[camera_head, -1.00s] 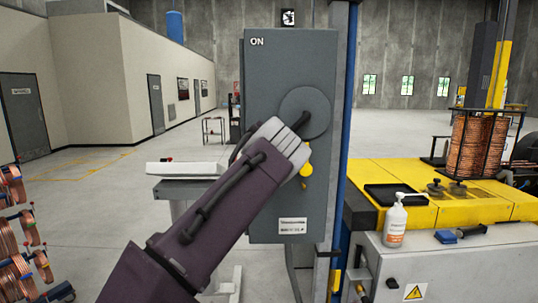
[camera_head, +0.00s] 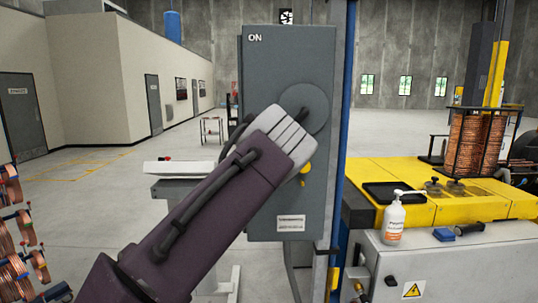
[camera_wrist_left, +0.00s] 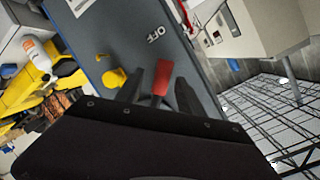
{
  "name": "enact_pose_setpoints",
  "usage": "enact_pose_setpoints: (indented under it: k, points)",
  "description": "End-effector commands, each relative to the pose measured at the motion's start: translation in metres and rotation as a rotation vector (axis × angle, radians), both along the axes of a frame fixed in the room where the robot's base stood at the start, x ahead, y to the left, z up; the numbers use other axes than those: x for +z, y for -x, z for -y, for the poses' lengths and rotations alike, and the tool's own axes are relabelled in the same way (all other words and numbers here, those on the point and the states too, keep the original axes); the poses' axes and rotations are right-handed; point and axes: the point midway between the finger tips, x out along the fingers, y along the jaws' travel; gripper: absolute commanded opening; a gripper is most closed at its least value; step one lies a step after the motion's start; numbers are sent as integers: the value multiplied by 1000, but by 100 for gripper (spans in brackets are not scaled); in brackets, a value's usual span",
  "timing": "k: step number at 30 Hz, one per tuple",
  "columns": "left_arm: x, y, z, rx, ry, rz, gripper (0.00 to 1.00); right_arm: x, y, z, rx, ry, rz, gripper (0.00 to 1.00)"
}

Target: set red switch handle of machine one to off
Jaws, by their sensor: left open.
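The machine's grey switch box (camera_head: 262,80) stands upright in the head view, with "ON" at its top left and a round grey disc (camera_head: 318,97) on its front. In the left wrist view, the red switch handle (camera_wrist_left: 163,72) shows between the two dark fingers of my open left gripper (camera_wrist_left: 160,98). I cannot tell whether they touch it. The "OFF" label (camera_wrist_left: 157,34) is on the box beyond the handle. In the head view my left wrist covers the handle and most of the fingers. My right gripper is not in view.
A yellow knob (camera_head: 306,170) sits on the box below the disc. Copper coils (camera_head: 12,235) hang at the left edge. The floor behind is mostly open.

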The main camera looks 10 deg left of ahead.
Motion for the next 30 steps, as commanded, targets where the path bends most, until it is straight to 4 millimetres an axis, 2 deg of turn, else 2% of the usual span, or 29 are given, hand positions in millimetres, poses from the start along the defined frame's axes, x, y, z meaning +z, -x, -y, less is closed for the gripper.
enact_pose_setpoints:
  k: [3,7,17,20,22,23,24,26,27,29,30]
  points:
    - [6,25,8,-5,3,2,45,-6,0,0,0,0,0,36]
    - [11,42,13,-3,1,0,45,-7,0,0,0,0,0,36]
    - [14,48,14,1,0,-2,45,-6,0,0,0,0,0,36]
    - [13,46,2,31,0,-2,45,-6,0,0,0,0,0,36]
    - [8,41,-27,110,-8,-14,45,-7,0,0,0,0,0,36]
    - [-5,36,-40,147,-28,-47,45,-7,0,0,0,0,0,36]
    - [-31,30,-54,186,-50,-114,45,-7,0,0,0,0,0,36]
    - [-78,22,-69,219,-69,-229,45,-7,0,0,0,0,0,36]
    - [-112,18,-76,228,-70,-306,45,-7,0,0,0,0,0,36]
    - [-164,18,-86,235,-55,-420,45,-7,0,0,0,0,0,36]
    - [-199,21,-91,239,-35,-495,45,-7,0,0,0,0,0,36]
